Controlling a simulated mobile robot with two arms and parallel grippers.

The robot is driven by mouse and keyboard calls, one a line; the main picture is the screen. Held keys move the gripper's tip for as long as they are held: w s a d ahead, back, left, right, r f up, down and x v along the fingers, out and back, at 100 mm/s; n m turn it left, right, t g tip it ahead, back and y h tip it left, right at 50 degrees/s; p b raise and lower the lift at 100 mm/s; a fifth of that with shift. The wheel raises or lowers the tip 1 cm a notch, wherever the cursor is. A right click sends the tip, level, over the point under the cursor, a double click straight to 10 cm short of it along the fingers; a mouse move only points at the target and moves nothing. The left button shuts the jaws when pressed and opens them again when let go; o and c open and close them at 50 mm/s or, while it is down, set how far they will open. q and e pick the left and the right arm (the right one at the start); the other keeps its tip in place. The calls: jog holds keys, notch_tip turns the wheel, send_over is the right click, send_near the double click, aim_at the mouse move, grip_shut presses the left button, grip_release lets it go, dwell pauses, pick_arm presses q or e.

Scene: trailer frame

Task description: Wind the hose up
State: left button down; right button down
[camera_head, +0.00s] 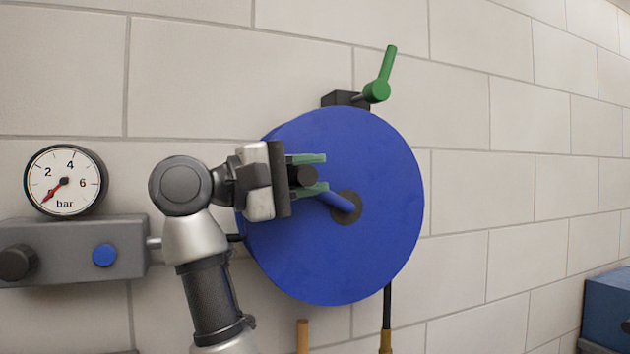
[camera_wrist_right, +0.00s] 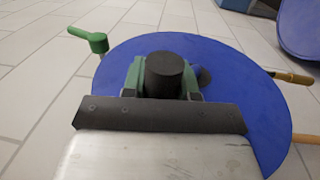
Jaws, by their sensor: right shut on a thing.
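The blue hose reel (camera_head: 375,245) is mounted on the tiled wall, with a dark hub at its centre. A blue crank arm (camera_head: 334,199) runs from the hub out to the left and ends in a black knob (camera_head: 306,176). My right gripper (camera_head: 310,174) has its green fingers shut around this knob. The right wrist view shows the knob (camera_wrist_right: 164,74) between the fingers, in front of the reel's disc (camera_wrist_right: 262,120). A black hose (camera_head: 387,305) hangs below the reel and ends in a brass-coloured piece (camera_head: 386,342). My left gripper is not in view.
A green lever (camera_head: 382,75) sticks up from a black block above the reel. At left, a gauge (camera_head: 66,181) has its needle below 2 bar, over a grey box (camera_head: 70,250) with a blue button (camera_head: 104,255). A blue box (camera_head: 607,310) stands at the lower right. A wooden handle (camera_head: 303,337) shows below.

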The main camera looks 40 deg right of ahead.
jog(key=shift+w+a+f+g+h+b, duration=0.15)
jog(key=shift+a+f+h+b, duration=0.1)
jog(key=shift+f+h+b, duration=0.85)
jog(key=shift+a+f+g+h+b, duration=0.25)
jog(key=shift+f+h+b, duration=0.4)
jog(key=shift+b, duration=0.85)
jog(key=shift+w+a+f+g+h+b, duration=0.1)
jog(key=shift+a+f+h+b, duration=0.2)
jog(key=shift+f+h+b, duration=0.65)
jog(key=shift+r+b, duration=0.2)
jog(key=shift+b, duration=0.2)
jog(key=c, duration=0.9)
grip_release()
jog(key=shift+o, duration=0.2)
jog(key=b+v, duration=0.2)
jog(key=v, duration=0.8)
jog(key=shift+a+f, duration=0.3)
